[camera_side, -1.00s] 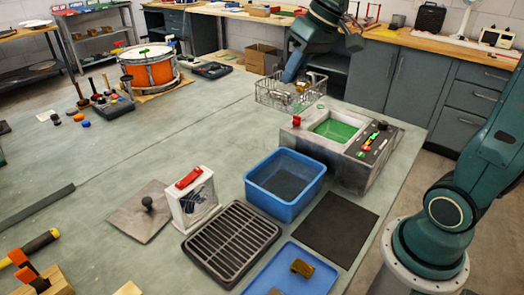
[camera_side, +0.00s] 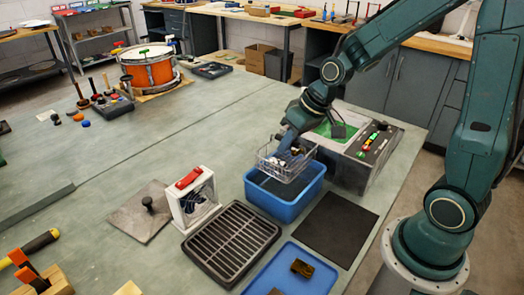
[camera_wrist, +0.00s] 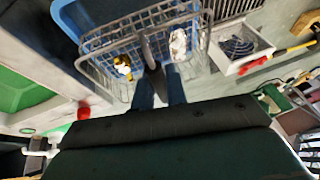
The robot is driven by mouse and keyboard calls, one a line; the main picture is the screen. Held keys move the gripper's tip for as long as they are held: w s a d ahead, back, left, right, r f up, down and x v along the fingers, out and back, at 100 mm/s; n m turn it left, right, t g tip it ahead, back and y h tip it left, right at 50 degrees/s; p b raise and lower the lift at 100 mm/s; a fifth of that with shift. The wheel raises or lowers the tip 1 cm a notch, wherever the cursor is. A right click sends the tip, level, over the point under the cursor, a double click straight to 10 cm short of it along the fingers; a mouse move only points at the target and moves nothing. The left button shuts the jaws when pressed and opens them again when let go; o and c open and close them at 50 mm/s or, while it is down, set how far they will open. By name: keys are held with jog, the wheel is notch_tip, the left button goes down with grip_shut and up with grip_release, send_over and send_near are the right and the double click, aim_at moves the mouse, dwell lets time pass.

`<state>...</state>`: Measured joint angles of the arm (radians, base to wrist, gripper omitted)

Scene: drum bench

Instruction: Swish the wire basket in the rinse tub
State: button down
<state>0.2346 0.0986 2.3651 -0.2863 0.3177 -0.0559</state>
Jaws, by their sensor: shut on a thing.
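The wire basket (camera_side: 270,166) hangs from my gripper (camera_side: 290,144), whose fingers are shut on its handle. Small parts lie in the basket, one brassy and one whitish in the wrist view. The basket is over the blue rinse tub (camera_side: 287,208), at the level of its far rim or just above; I cannot tell whether its bottom is inside. In the wrist view the wire basket (camera_wrist: 115,52) sits in front of the blue tub (camera_wrist: 75,18), with my gripper (camera_wrist: 150,65) at its near side.
The grey machine with a green basin (camera_side: 335,130) stands right behind the tub. A black drain rack (camera_side: 232,243) and a dark mat (camera_side: 335,228) lie in front. A white box with a red handle (camera_side: 192,196) stands to the left. Open bench lies further left.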

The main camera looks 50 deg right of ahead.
aim_at(291, 162)
jog(key=shift+f, duration=0.35)
jog(key=shift+f, duration=0.15)
jog(key=shift+f, duration=4.5)
jog(key=shift+r, duration=0.15)
jog(key=shift+r, duration=0.95)
jog(key=shift+f, duration=0.2)
jog(key=shift+f, duration=0.9)
jog(key=shift+r, duration=0.15)
jog(key=shift+r, duration=0.95)
